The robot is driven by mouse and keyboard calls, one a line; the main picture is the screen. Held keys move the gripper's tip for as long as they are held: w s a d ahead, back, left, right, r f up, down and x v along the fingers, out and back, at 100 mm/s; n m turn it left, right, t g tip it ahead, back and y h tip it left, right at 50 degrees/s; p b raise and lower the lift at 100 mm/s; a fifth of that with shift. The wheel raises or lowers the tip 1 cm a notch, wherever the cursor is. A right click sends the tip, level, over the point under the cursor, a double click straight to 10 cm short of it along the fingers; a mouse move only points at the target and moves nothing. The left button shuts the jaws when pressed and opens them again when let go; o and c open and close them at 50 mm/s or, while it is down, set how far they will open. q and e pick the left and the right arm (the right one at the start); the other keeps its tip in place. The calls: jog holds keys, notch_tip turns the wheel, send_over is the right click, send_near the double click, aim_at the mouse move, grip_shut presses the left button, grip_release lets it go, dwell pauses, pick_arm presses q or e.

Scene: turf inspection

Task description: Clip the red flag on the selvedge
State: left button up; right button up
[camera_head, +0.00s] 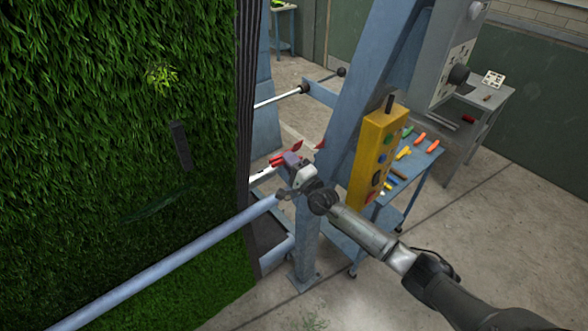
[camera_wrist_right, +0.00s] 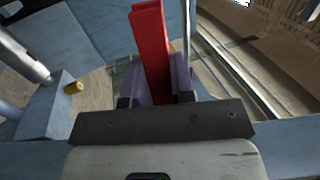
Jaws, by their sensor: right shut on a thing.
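The green turf (camera_head: 110,120) hangs as a tall sheet on the left of the head view. Its selvedge is the dark strip (camera_head: 245,110) down its right edge. My right gripper (camera_head: 287,160) is just right of that strip, beyond the pale roller bar's end. In the right wrist view its fingers (camera_wrist_right: 158,88) are shut on the red flag (camera_wrist_right: 150,45), which sticks out past the fingertips. In the head view, red parts show around the gripper. The flag looks apart from the selvedge, though the gripper partly hides it. My left gripper is in neither view.
A pale roller bar (camera_head: 170,258) crosses in front of the turf. A blue-grey frame post (camera_head: 352,100) and yellow button box (camera_head: 378,150) stand close by my right arm. Behind, a blue cart (camera_head: 418,168) holds several coloured items. The floor at right is clear.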

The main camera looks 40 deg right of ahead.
jog(key=b+x, duration=0.4)
jog(key=x, duration=0.3)
jog(key=shift+w, duration=0.35)
jog(key=shift+r, duration=0.1)
dwell(0.4)
dwell(0.8)
jog(key=shift+a, duration=0.1)
dwell(0.5)
jog(key=shift+a+p, duration=0.6)
jog(key=shift+a, duration=0.05)
dwell(0.7)
